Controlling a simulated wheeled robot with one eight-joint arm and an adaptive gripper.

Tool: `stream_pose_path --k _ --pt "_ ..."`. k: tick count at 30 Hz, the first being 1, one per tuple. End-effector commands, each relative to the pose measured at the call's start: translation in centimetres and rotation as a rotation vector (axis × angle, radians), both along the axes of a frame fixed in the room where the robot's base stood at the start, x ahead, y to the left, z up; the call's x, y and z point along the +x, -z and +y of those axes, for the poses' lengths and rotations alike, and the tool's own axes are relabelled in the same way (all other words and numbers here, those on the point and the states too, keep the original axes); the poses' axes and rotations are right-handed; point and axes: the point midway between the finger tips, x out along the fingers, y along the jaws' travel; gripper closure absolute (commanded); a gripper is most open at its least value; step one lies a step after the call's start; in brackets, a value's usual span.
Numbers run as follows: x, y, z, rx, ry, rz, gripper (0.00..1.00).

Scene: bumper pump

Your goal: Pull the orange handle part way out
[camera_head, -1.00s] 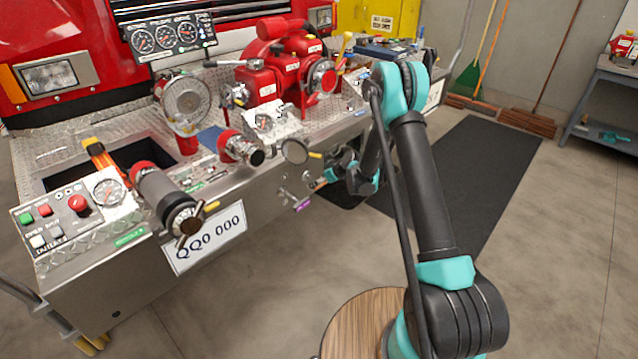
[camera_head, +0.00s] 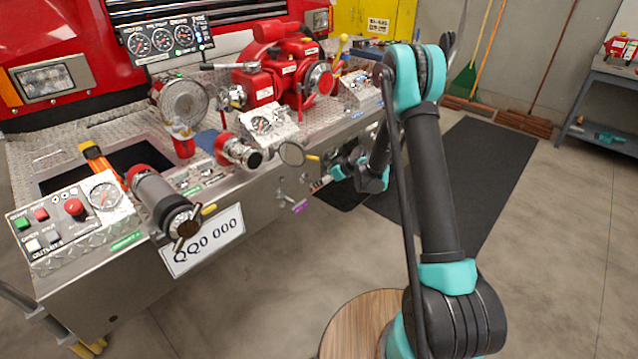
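My gripper (camera_head: 334,174) is small in the head view, beside the front face of the steel bumper panel (camera_head: 262,205), at the right part of it. A small orange-and-pale piece (camera_head: 319,183) shows at its fingertips, between them and the panel; it looks like the orange handle. The fingers are too small and partly covered by my wrist to tell whether they are closed on it. How far the handle stands out from the panel is not clear. A purple-tagged control (camera_head: 299,207) sits lower left of it on the same face.
A round capped outlet (camera_head: 292,154) with a yellow lever sticks out just left of my gripper. A large outlet (camera_head: 165,205) and a licence plate (camera_head: 203,240) are farther left. The red pump (camera_head: 285,75) stands above. The floor right of the panel is free, with a dark mat (camera_head: 490,160).

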Motion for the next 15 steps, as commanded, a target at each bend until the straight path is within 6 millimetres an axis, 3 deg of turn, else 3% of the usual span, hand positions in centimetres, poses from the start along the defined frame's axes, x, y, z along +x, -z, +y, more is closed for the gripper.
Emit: stream_pose_path --k 6,15 --pt "-1.6 -2.6 -2.1 0.0 0.001 0.001 0.1" --pt "-2.4 -4.0 -3.2 0.0 0.0 0.0 0.1"
